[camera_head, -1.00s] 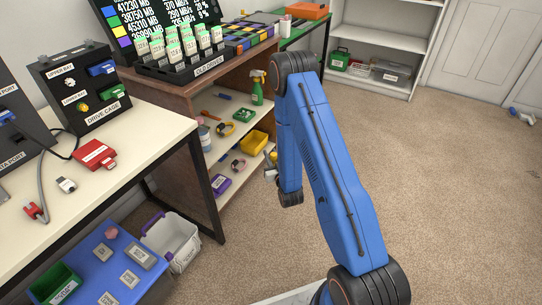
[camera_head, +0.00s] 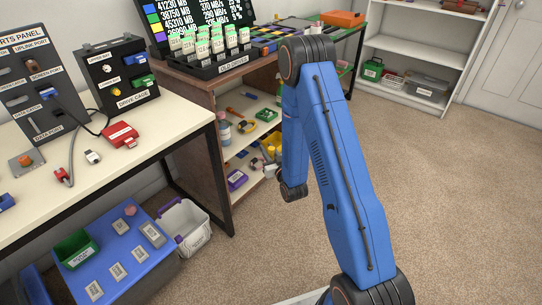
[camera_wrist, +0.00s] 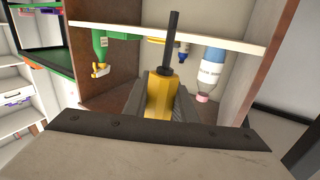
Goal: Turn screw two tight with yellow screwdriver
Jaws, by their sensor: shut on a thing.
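In the wrist view my gripper (camera_wrist: 165,100) is shut on the yellow screwdriver (camera_wrist: 160,88), whose dark shaft points up in the picture. In the head view my gripper is mostly hidden behind my blue arm, in front of the wooden shelf. The black drive case (camera_head: 123,75) stands on the cream table at the left, well apart from my gripper. Its face has a pale round part (camera_head: 107,69), a yellow one (camera_head: 114,91), a blue block (camera_head: 134,60) and a green block (camera_head: 143,80). I cannot tell which part is screw two.
The cream table (camera_head: 120,160) also holds a ports panel (camera_head: 35,115) with cables and a red part (camera_head: 121,134). A blue surface (camera_head: 110,235) and a white bin (camera_head: 184,229) are below it. The carpet (camera_head: 440,180) at the right is clear.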

